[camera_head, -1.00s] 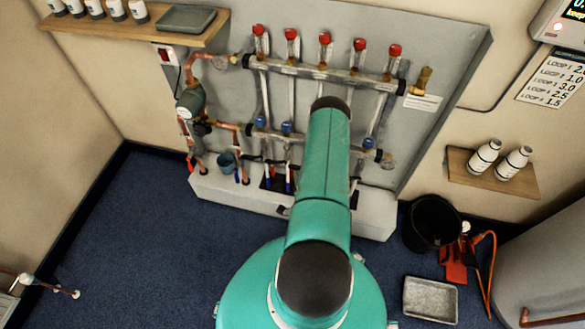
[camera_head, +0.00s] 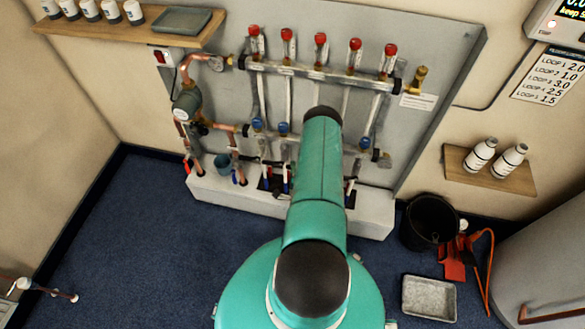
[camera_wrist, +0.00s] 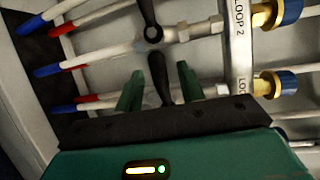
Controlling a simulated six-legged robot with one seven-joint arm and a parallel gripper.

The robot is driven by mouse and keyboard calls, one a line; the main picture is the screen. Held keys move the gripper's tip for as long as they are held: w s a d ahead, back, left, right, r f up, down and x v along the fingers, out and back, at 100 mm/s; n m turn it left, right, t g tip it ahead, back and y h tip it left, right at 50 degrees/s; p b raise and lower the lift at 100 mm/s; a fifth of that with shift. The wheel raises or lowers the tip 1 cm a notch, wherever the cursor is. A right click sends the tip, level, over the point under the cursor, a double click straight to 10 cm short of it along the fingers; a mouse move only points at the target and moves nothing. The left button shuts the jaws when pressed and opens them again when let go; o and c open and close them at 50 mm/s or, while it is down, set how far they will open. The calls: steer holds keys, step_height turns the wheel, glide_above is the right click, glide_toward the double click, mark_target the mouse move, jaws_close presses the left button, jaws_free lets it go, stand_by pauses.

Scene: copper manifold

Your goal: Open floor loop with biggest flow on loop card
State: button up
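The copper manifold (camera_head: 320,74) hangs on a grey wall panel, with red-capped flow gauges on its upper bar. The loop card (camera_head: 551,77) at the right lists 3.0 as the largest figure, on its third line. In the wrist view, my gripper (camera_wrist: 158,78) is open, with green fingers either side of a black lever handle (camera_wrist: 158,74). I cannot tell whether they touch it. The lever lies across its pipe, below the "LOOP 2" label (camera_wrist: 239,25); its pivot is hidden. A second black lever (camera_wrist: 149,16) sits above. My arm hides the manifold's middle and my gripper in the head view.
Blue knobs (camera_wrist: 286,83) are at the right in the wrist view. White pipes with red and blue sleeves (camera_wrist: 62,70) run at the left. A black bucket (camera_head: 431,222), a grey tray (camera_head: 429,298) and a small bottle shelf (camera_head: 490,170) are at the right. Blue floor at the left is mostly clear.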

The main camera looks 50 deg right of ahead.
steer(key=shift+x, duration=1)
jaws_close()
